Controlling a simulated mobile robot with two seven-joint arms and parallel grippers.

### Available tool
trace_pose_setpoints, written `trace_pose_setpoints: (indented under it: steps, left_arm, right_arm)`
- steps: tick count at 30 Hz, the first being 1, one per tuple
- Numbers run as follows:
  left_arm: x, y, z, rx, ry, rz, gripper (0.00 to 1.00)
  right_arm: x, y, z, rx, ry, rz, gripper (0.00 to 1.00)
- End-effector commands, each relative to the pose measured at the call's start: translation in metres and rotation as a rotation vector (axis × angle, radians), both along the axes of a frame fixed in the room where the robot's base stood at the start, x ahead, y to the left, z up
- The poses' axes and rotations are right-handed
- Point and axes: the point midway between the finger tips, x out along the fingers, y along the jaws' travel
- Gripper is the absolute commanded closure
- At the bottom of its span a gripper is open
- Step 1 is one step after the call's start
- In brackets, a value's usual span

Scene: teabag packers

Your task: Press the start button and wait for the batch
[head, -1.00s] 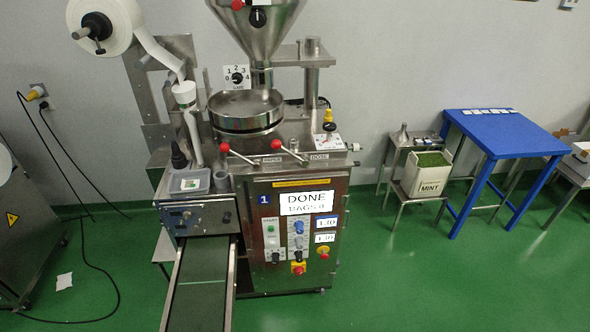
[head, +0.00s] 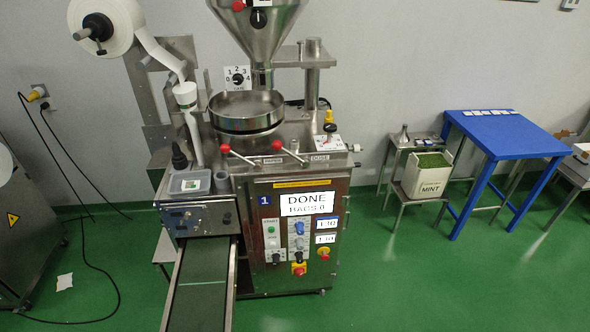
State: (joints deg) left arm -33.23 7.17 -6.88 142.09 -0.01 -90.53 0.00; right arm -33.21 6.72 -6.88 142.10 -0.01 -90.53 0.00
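The teabag packing machine (head: 292,235) stands in the middle of the head view. Its display (head: 306,203) reads "DONE" with a "BAGS" line below, whose number is too small to read surely. On its front a white panel labelled START holds a green button (head: 271,229). Neither of my grippers is in view, so nothing touches the panel.
A clear tub (head: 189,184) sits on the machine's left box. A white MINT bin (head: 428,176) stands on a low stand, next to a blue table (head: 505,135). Black cables lie on the floor at left. The green floor right of the machine is clear.

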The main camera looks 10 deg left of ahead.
Motion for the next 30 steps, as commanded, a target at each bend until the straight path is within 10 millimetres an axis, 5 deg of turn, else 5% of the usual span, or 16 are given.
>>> trace_pose_setpoints:
  steps: [13, 30]
  left_arm:
    - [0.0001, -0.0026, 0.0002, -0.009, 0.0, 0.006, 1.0]
    - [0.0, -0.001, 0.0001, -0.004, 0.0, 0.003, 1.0]
  right_arm:
    - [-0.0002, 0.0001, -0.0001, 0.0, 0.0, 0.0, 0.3]
    - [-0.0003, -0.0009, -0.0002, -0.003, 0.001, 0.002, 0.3]
